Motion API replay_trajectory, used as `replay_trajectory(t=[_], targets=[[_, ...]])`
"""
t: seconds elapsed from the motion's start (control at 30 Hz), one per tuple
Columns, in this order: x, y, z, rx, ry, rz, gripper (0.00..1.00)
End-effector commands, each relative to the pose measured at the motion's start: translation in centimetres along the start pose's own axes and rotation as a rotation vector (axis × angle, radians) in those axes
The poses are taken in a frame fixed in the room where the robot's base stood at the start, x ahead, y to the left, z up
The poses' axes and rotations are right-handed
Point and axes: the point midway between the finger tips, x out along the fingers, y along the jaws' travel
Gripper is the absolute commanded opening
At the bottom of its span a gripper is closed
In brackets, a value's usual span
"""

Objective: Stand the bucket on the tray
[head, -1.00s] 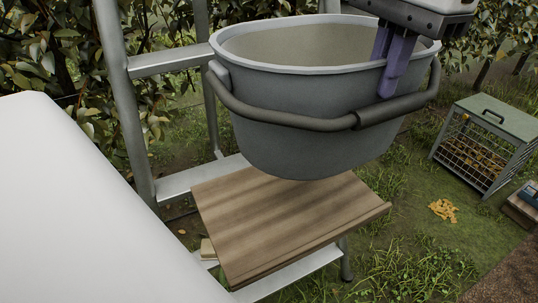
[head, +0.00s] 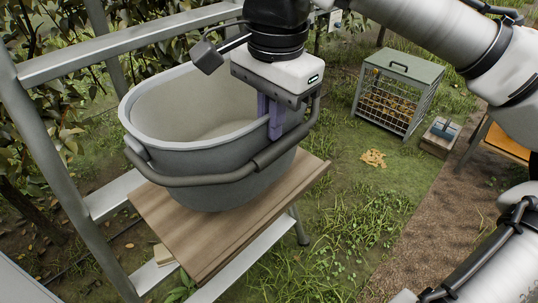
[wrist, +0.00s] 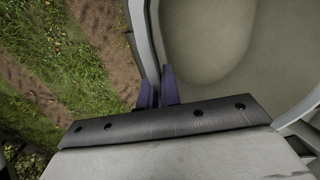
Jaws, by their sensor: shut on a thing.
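The grey bucket (head: 200,165) is upright over the wooden tray (head: 165,220) in the head view. Its base covers the middle of the tray; I cannot tell whether it rests on the wood or hangs just above it. Its dark handle hangs across the near side. My gripper (head: 273,118) is shut on the bucket's right rim, with one purple finger outside the wall. In the wrist view my gripper (wrist: 158,90) has its purple fingers at the bucket's wall (wrist: 152,45), and the empty inside shows.
The tray lies on a metal ladder (head: 60,150) whose rails rise at the left. A wire crate (head: 395,95) with a green lid stands on the grass at the back right. Yellow scraps (head: 373,158) and a small wooden box (head: 438,138) lie near it. Foliage is behind the ladder.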

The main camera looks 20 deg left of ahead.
Motion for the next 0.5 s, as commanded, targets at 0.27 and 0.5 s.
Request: replay_trajectory(t=[0.27,0.5], targets=[[3.1,0.1,0.0,0.001,0.0,-0.003,0.0],[5.7,0.3,0.0,0.001,-0.001,0.0,0.0]])
